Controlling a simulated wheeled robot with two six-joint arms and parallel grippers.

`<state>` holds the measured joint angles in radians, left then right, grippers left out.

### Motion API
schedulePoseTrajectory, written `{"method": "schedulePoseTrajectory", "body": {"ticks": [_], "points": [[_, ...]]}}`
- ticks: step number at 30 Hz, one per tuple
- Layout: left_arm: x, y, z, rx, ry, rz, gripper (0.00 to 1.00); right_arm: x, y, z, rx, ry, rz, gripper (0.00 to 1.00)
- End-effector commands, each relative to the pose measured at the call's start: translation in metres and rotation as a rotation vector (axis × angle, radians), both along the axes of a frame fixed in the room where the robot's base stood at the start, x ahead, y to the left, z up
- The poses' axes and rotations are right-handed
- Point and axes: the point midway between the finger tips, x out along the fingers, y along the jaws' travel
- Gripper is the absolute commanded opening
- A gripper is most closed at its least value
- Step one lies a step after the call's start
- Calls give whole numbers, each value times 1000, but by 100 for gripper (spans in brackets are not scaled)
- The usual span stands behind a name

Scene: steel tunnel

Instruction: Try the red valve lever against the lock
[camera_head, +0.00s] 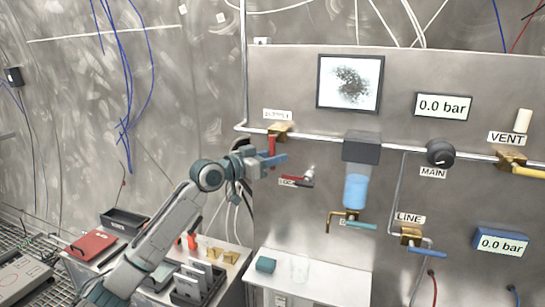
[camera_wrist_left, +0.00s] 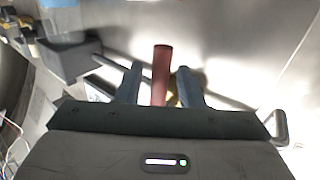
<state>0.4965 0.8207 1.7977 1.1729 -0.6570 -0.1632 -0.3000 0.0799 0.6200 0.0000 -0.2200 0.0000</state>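The red valve lever (camera_head: 272,146) hangs down from a brass valve (camera_head: 280,130) on the pipe under a small white label at the panel's left. My left gripper (camera_head: 279,159) is at the lever, its blue fingers pointing right. In the left wrist view the red lever (camera_wrist_left: 161,75) stands between the two fingers (camera_wrist_left: 158,88), with visible gaps, so the gripper looks open around it. A small red and black piece (camera_head: 296,181) with a silver part sits just below right; I cannot tell if it is the lock. My right gripper is out of view.
A clear container of blue liquid (camera_head: 356,188) hangs right of the gripper. A black MAIN knob (camera_head: 440,153), a LINE valve (camera_head: 411,236) and a yellow VENT lever (camera_head: 528,170) are further right. A white shelf (camera_head: 335,282) juts out below.

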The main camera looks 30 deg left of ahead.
Motion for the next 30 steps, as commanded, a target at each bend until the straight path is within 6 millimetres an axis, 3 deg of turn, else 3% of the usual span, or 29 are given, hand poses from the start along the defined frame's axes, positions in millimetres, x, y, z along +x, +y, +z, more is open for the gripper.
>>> {"method": "schedulePoseTrajectory", "body": {"ticks": [1,6,16,23,24,27,30], "points": [[0,0,0,0,0,0,30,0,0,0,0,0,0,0],[0,0,0,0,0,0,0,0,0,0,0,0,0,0],[1,-5,-2,-103,-27,-1,0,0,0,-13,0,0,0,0],[1,-6,1,-113,-28,-1,0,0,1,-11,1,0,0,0],[1,-6,1,-113,-28,-1,17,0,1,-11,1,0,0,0],[1,-6,1,-112,-28,-1,34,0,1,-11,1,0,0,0],[1,-6,1,-111,-27,-1,34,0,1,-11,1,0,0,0]]}}
